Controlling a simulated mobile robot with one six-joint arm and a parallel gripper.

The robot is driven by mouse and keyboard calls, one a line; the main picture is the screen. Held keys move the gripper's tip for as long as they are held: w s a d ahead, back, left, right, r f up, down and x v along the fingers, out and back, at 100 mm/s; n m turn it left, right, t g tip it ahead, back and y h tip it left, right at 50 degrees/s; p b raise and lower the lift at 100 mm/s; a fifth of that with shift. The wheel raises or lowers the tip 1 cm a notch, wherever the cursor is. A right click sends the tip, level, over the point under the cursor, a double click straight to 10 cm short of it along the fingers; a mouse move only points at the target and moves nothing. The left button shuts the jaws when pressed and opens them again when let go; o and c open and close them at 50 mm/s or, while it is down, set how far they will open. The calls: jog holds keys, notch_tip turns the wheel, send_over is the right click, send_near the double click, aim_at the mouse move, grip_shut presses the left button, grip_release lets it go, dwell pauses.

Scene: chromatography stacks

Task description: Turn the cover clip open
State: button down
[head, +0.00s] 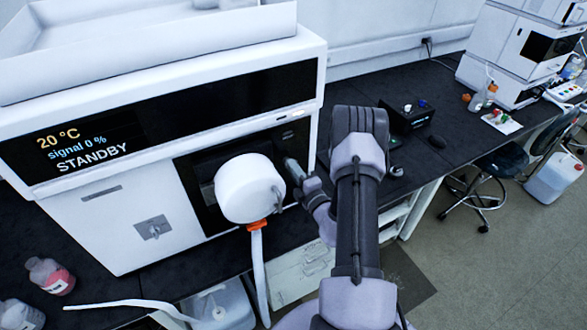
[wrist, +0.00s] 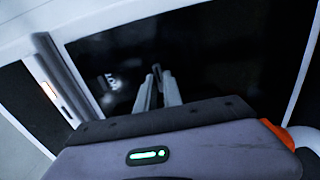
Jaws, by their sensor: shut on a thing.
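My gripper (wrist: 157,72) is in the wrist view, its two thin grey fingers reaching toward a dark panel (wrist: 215,60). The fingertips are close together on a small dark piece, taken as the cover clip, which is mostly hidden between them. A small pale marking (wrist: 112,80) shows on the panel left of the fingers. In the head view my arm bends toward the dark recess (head: 205,165) at the lower right of the white instrument (head: 125,225). The fingertips and the clip cannot be made out there.
A white round body (head: 250,188) blocks part of the recess in the head view. The display (head: 85,145) reads 20 °C, signal 0 %, STANDBY. A red-filled bottle (head: 50,277) stands at lower left. A black box (head: 408,115) is on the bench at right.

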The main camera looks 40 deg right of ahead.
jog(key=c, duration=1.5)
grip_release()
jog(key=v, duration=1.7)
jog(key=shift+s+a, duration=0.15)
